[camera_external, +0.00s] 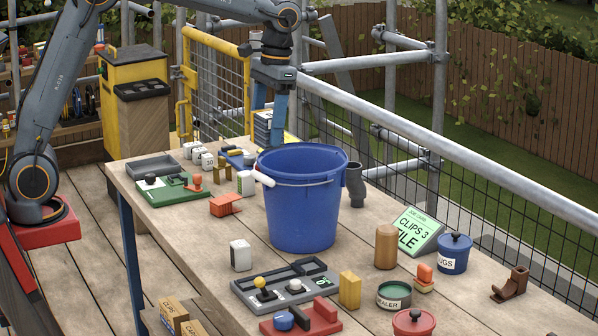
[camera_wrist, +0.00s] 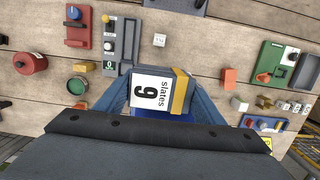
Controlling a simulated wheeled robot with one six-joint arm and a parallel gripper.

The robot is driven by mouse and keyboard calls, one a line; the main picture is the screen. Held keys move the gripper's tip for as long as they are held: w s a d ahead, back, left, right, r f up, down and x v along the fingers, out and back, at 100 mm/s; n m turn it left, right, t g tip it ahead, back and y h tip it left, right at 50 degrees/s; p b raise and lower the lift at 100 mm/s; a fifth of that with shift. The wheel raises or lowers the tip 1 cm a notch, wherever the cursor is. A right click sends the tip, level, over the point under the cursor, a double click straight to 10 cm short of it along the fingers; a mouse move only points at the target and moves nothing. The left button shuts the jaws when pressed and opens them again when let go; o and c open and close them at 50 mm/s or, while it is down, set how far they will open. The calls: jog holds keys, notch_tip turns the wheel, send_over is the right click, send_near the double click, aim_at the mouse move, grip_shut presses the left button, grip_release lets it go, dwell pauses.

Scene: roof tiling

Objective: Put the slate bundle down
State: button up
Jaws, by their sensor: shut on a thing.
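The slate bundle (camera_wrist: 150,92) is a dark block with a white label reading "slates" and a large digit, and a yellow band at one side. My gripper (camera_wrist: 158,100) is shut on it, with a blue finger on each side. In the external view, my gripper (camera_external: 269,122) points down behind the blue bucket, near the far part of the bench.
The tall blue bucket (camera_external: 302,205) stands mid-bench (camera_external: 200,262) with its handle lowered. A low grey tray (camera_external: 153,166) at the far left looks empty. Scaffold rails (camera_external: 440,150) run along the right.

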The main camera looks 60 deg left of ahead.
jog(key=w+d+b, duration=0.3)
jog(key=w+d, duration=0.8)
jog(key=d, duration=0.3)
notch_tip(320, 180, down, 29)
jog(key=p, duration=0.5)
jog(key=shift+w+a, duration=0.15)
jog(key=o, duration=1.4)
jog(key=shift+f, duration=0.1)
jog(key=r+b, duration=0.1)
jog(key=r, duration=0.2)
jog(key=w+r+b, duration=0.1)
jog(key=r, duration=0.3)
jog(key=r+b, duration=0.1)
jog(key=r, duration=0.2)
jog(key=shift+w+r, duration=0.3)
jog(key=shift+r, duration=0.05)
jog(key=shift+o, duration=0.3)
jog(key=shift+r+b, duration=0.4)
jog(key=shift+r, duration=0.35)
